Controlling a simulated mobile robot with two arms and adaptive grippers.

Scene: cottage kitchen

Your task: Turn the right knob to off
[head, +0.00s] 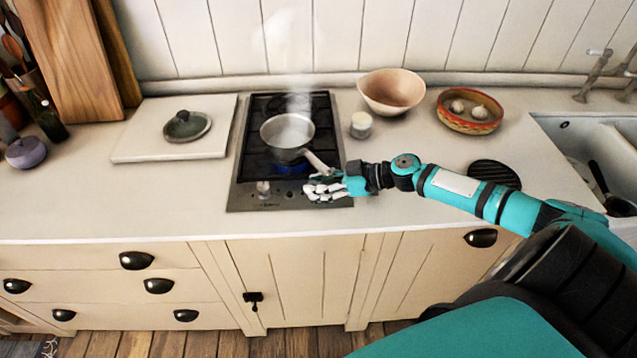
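The hob (240,190) is set in the counter, with a control strip along its front edge. The left knob (263,187) shows on that strip. The right knob is hidden, or too small to make out, around my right gripper (316,187). That gripper is over the strip's right end, just below the pan handle. I cannot tell whether its fingers are open or shut, or whether they touch a knob. A blue flame (286,169) burns under the front of the steaming saucepan (287,133). My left gripper is not in view.
The pan handle (318,163) points toward my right gripper. A small jar (361,125), a pink bowl (391,92) and a patterned bowl (470,110) stand right of the hob. A lid (187,126) lies on a board (140,143) at left. The counter front is clear.

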